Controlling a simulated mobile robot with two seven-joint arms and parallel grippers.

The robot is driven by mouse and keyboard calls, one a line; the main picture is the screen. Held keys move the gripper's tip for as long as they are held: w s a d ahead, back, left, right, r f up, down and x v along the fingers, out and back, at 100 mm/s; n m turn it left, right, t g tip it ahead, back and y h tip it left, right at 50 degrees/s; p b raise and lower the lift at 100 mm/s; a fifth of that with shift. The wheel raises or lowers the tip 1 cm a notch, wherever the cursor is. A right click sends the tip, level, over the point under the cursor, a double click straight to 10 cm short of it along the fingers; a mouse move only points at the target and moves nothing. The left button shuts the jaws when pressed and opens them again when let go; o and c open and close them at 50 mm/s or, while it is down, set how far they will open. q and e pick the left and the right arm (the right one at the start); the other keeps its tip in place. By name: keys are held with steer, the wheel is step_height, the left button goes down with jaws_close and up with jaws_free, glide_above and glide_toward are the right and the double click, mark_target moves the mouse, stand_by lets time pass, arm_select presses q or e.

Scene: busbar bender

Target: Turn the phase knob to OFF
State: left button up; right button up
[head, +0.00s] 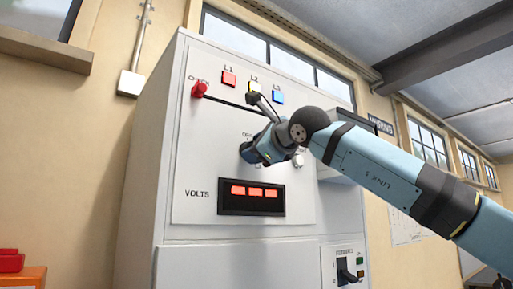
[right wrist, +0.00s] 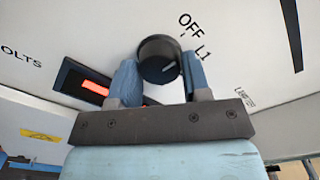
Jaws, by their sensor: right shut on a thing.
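The phase knob (right wrist: 159,59) is a round black knob with a light pointer line, on the white cabinet front. In the right wrist view it sits between the two fingers of my right gripper (right wrist: 155,82), which are shut on its sides. The pointer line slants right and slightly up, to the L1 (right wrist: 203,52) side rather than up at OFF (right wrist: 190,25). My left gripper is not in view.
Red (head: 229,78), pale (head: 254,86) and blue (head: 278,96) terminals labelled L1 to L3 line the panel top. A red part (head: 199,89) marked CHECK is at their left. A small switch panel (head: 345,270) is below right. The display shows red segments.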

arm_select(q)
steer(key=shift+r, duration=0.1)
arm_select(e)
steer(key=shift+n, duration=0.3)
steer(key=o, duration=0.9)
arm_select(q)
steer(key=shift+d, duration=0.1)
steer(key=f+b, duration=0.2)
steer(key=b, duration=0.1)
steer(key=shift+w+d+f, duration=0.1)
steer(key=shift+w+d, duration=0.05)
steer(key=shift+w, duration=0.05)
arm_select(e)
steer(key=v, duration=1.4)
steer(key=shift+r, duration=0.1)
